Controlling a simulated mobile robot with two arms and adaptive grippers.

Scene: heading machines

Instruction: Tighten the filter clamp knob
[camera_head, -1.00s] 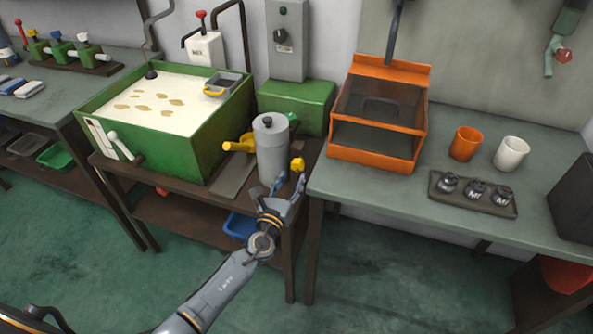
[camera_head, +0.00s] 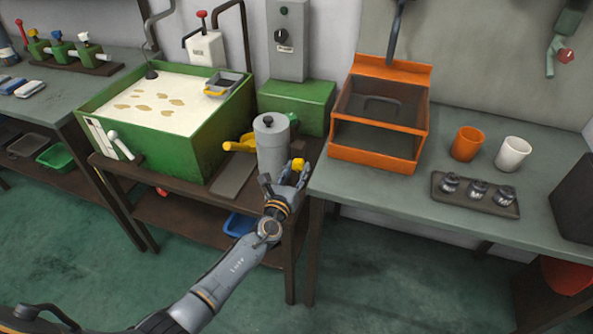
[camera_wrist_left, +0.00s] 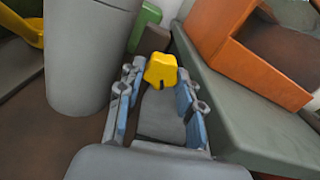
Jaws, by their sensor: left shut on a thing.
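The yellow filter clamp knob (camera_head: 298,164) is at the right side of the grey cylindrical filter housing (camera_head: 271,147), which stands on the brown bench beside the green tank. My left gripper (camera_head: 286,174) is at the knob, its fingers shut on it. In the left wrist view the lobed yellow knob (camera_wrist_left: 160,69) sits between the blue-grey fingertips, with the housing (camera_wrist_left: 88,55) close on the left. The knob's shaft is hidden. My right gripper is not in view.
The green tank (camera_head: 200,150) of pale liquid stands left of the housing, with a yellow handle (camera_head: 238,146) between them. The grey table (camera_head: 340,180) with an orange box (camera_head: 385,155) is close on the right. Cups and a small tray stand farther right.

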